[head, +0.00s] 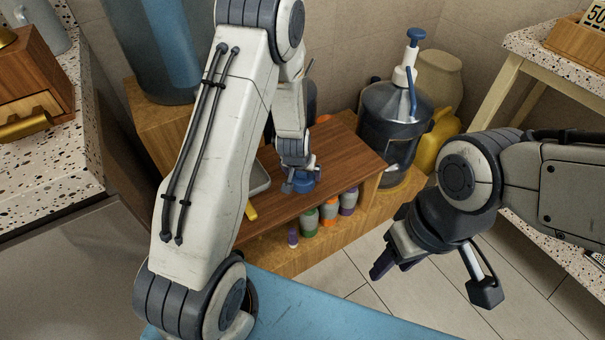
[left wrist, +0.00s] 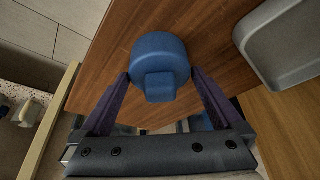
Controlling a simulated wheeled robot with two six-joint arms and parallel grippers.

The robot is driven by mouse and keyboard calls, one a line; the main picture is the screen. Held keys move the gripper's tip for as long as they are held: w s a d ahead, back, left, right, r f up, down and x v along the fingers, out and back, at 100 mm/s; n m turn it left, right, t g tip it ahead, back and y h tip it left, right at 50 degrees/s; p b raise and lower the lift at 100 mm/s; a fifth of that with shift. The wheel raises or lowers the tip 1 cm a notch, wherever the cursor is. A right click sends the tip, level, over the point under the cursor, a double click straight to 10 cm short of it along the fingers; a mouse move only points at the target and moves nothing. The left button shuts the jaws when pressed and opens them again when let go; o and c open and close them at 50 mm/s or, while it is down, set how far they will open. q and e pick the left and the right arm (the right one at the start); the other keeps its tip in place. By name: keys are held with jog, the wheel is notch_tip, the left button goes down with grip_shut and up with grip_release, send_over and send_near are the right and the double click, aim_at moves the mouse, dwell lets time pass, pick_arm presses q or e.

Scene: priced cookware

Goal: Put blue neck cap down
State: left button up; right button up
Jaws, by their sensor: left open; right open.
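The blue neck cap (left wrist: 158,58) appears to rest on the brown wooden top of a low shelf (head: 345,150). It has a round body with a smaller square knob. In the head view the cap (head: 304,182) shows just below my left gripper (head: 299,184). In the left wrist view the open purple fingers of my left gripper (left wrist: 161,80) stand either side of the cap, with small gaps or light contact; I cannot tell which. My right gripper (head: 432,280) is open and empty, over the floor right of the shelf.
A grey tray (left wrist: 285,45) lies beside the cap on the wooden top. Several small colored bottles (head: 328,211) stand on the lower shelf. A dark pump dispenser (head: 393,125) and a yellow jug (head: 437,143) stand behind right. A blue surface (head: 320,308) lies in front.

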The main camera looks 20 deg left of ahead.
pick_arm(q)
jog(key=a+p+v, duration=0.1)
jog(key=p+v, duration=0.3)
jog(key=v, duration=0.7)
jog(key=s+d+r+m+g+h, duration=0.1)
jog(key=s+d+r+m, duration=0.1)
jog(key=s+d+r, duration=0.3)
jog(key=s+d+r+m+h, duration=0.1)
jog(key=s+d+r+m, duration=0.15)
jog(key=d, duration=0.55)
jog(key=s+d+r+m+g, duration=0.1)
jog(key=s+r, duration=0.3)
jog(key=s, duration=0.4)
jog(key=s+d+r+m+g, duration=0.2)
jog(key=s+r+m, duration=0.1)
jog(key=s, duration=0.6)
jog(key=shift+s+r, duration=0.2)
jog(key=shift+r, duration=0.55)
